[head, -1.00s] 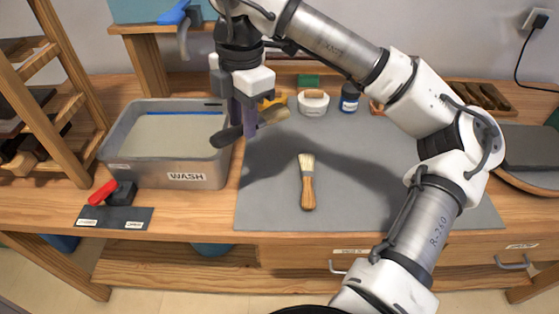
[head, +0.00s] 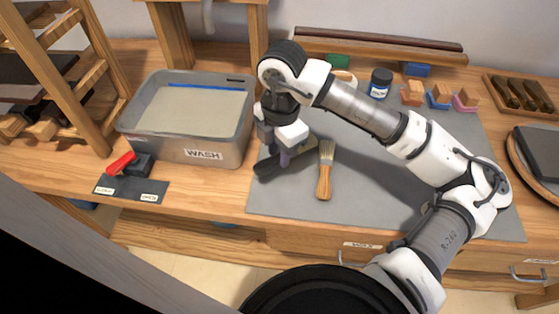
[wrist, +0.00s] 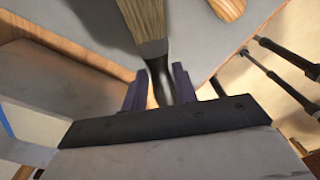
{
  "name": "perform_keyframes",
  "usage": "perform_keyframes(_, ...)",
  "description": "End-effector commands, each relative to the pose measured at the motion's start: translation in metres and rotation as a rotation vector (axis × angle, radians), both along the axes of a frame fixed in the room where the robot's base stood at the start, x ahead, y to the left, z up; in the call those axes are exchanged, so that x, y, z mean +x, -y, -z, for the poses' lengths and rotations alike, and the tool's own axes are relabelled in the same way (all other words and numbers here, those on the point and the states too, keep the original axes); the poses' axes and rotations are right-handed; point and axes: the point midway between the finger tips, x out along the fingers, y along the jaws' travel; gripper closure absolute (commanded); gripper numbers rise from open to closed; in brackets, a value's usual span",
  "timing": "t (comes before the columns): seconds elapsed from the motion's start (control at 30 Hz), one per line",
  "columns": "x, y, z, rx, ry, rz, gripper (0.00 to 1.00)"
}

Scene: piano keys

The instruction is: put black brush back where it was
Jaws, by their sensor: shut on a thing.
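My gripper (head: 284,158) is shut on the black brush (head: 266,166), low over the left part of the grey mat (head: 400,210). The brush lies roughly level, dark handle to the left and bristles to the right. I cannot tell whether it touches the mat. In the wrist view the gripper's purple fingers (wrist: 160,88) grip the dark handle, with the brush's brown bristles (wrist: 145,20) at the top. A brush with a pale wooden handle (head: 323,183) lies on the mat just right of the held brush.
A grey tub (head: 200,153) labelled WASH stands left of the mat. A jar (head: 379,86) and several blocks stand at the back. The mat's front middle is clear.

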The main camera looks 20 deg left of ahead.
Motion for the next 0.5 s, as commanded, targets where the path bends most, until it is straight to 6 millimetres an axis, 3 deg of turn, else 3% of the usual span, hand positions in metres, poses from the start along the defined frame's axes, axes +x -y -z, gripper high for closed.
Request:
perform_keyframes(0.4,0.0,0.0,0.048,0.001,-0.002,0.002,0.94)
perform_keyframes(0.5,0.0,0.0,0.052,0.0,0.0,0.002,0.94)
